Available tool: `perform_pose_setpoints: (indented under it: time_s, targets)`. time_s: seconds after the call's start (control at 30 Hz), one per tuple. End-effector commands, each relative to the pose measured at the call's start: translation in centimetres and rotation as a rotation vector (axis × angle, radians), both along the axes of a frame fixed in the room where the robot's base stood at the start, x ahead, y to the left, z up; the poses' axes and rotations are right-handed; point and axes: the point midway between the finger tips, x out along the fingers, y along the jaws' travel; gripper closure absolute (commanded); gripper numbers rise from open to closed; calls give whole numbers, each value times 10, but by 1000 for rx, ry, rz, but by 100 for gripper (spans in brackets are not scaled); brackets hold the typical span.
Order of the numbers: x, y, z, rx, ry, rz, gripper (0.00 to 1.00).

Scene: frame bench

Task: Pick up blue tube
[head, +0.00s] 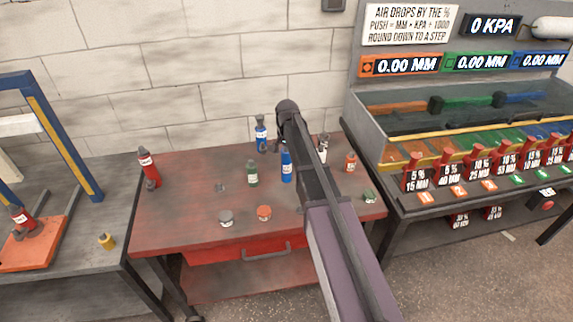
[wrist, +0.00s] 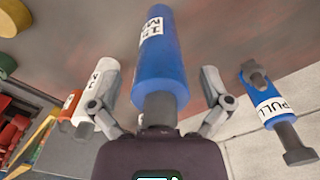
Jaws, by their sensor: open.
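A blue tube (head: 286,167) with a white label stands on the red bench, just left of my arm in the head view. A blue tube (wrist: 160,58) also fills the middle of the wrist view, its dark narrow end towards my gripper. My gripper (wrist: 158,72) is open, with one finger on each side of this tube; I cannot tell whether they touch it. A second blue piece (head: 261,134) stands further back; in the wrist view a blue piece labelled PULL (wrist: 265,98) is at right. My gripper's fingers are not clear in the head view.
The bench (head: 190,205) also holds a red tube (head: 149,169), a green bottle (head: 252,173), a white tube (head: 322,148), an orange bottle (head: 351,162) and low caps. A white tube (wrist: 102,88) is close to the left finger. The bench's front left is clear.

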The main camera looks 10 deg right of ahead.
Motion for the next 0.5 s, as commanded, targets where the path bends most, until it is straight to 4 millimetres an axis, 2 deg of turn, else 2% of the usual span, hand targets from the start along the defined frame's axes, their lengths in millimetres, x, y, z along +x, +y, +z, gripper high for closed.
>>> perform_pose_setpoints:
  time_s: [0.1, 0.13, 0.43, 0.5]
  targets:
    - [0, 0, 0, 0, 0, 0, 1]
    - [0, 0, 0, 0, 0, 0, 7]
    - [0, 0, 0, 0, 0, 0, 96]
    - [0, 0, 0, 0, 0, 0, 100]
